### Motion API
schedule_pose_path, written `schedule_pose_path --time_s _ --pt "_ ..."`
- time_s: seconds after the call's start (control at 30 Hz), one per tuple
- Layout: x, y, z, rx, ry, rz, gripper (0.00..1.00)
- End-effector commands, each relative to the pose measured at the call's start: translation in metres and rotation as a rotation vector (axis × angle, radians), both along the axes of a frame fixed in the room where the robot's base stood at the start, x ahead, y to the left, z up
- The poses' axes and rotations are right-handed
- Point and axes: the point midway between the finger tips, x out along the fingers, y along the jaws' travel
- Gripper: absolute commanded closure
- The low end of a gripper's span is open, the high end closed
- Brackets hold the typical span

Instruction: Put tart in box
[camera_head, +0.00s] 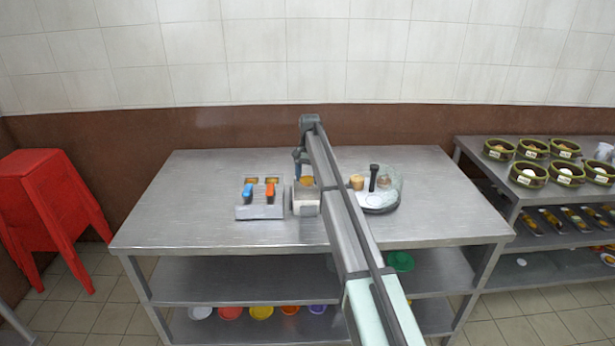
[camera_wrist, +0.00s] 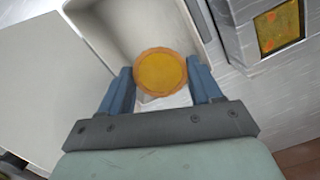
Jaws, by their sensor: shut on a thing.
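The tart (camera_wrist: 162,72) is round with a golden-yellow filling and a tan crust. My gripper (camera_wrist: 160,82) is shut on it, with a blue finger at either side. In the wrist view, the tart shows in front of the open pale box (camera_wrist: 112,14), overlapping its inside; I cannot tell its height above the floor of the box. A flat pale panel, seemingly the lid, lies left of the box. In the head view, the white box (camera_head: 306,208) is mid-table, and the tart (camera_head: 307,181) shows just above it, close to my gripper (camera_head: 302,172).
A grey holder (camera_head: 257,211) with blue and orange pieces stands left of the box. A round tray (camera_head: 372,202) with small items and a dark upright object is to the right. The steel table (camera_head: 190,210) is clear at both ends. Red stools (camera_head: 50,195) stand left.

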Motion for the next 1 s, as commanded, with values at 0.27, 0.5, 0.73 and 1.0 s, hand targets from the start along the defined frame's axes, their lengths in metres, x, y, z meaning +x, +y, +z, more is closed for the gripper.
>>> schedule_pose_path --time_s 0.27,0.5,0.73,1.0 --pt "0.0 0.0 -0.0027 0.0 0.0 0.0 0.66" --pt "0.0001 0.0 -0.0028 0.0 0.0 0.0 0.66" --pt "0.0 0.0 -0.0027 0.0 0.0 0.0 0.14" --pt "0.0 -0.0001 -0.0028 0.0 0.0 0.0 0.1"
